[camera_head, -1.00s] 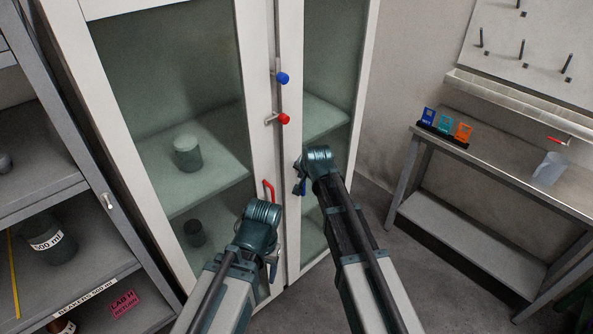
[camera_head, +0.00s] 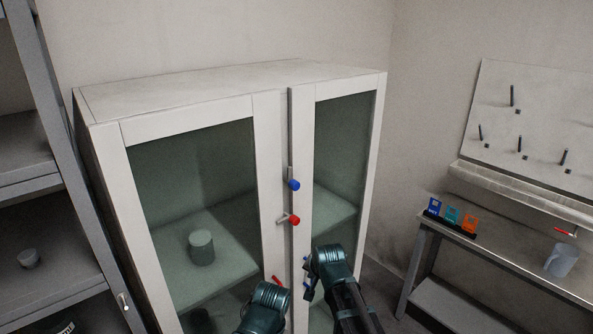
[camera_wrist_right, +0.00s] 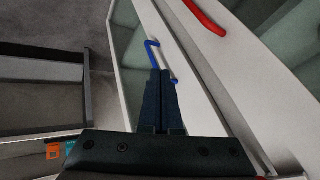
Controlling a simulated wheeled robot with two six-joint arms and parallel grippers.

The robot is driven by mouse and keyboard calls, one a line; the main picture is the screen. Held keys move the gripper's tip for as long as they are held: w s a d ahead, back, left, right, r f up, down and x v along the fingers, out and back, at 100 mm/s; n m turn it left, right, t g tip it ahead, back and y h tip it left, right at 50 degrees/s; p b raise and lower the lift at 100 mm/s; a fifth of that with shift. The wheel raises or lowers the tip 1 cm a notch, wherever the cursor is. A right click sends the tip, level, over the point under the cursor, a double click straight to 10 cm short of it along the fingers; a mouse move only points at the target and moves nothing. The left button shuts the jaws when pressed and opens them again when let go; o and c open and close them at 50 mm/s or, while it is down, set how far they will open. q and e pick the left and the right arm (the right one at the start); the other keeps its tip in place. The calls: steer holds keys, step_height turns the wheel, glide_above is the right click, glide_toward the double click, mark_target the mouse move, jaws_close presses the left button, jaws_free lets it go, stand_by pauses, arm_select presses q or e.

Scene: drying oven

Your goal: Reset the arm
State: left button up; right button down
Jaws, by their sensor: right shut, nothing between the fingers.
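My right arm comes in from below in the head view, its dark gripper (camera_head: 308,280) in front of the cabinet's right door. In the right wrist view the gripper's two fingers (camera_wrist_right: 161,98) are together and empty. A blue door handle (camera_wrist_right: 152,58) shows just beyond the fingertips there; I cannot tell if they touch. A red handle (camera_wrist_right: 205,16) is at the top of that view, apart from the fingers. My left arm's wrist is at the bottom of the head view, before the left door; its fingers are hidden.
A grey shelf rack stands left. A bench (camera_head: 500,258) with coloured cards and a clear beaker (camera_head: 561,260) stands right.

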steer(key=s+f+n+g+h, duration=0.1)
steer(key=s+n+g, duration=0.1)
steer(key=s, duration=0.6)
steer(key=s+f+n+g+b, duration=0.1)
steer(key=s+n, duration=0.3)
steer(key=s, duration=0.4)
steer(key=s+f+n+g+h, duration=0.1)
steer(key=s+f+n+g, duration=0.2)
steer(key=s, duration=0.5)
steer(key=shift+a+f+n+g+h+b, duration=0.25)
steer(key=shift+a+n+g+h+b, duration=0.05)
steer(key=shift+a+n+g+b, duration=0.15)
steer(key=shift+w, duration=0.1)
